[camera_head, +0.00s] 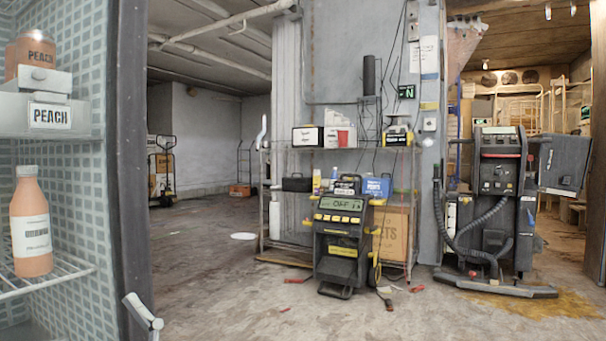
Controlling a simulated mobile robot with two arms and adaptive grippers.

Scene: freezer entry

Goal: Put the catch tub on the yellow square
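I cannot make out a thing that is surely the catch tub. A flat white round object (243,236) lies on the floor left of the shelf rack; it is too small to tell whether it is a tub. A worn yellow patch (545,304) marks the floor at the lower right, in front of the dark hose machine. Its outline is irregular, so I cannot tell whether it is the yellow square. Neither of my grippers shows in this view.
A tiled cabinet with peach bottles (31,222) fills the left side. A dark device with a lit display (341,240) stands before the shelf rack (350,149). The hose machine (498,180) stands right. Red scraps litter the floor; the front middle is mostly clear.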

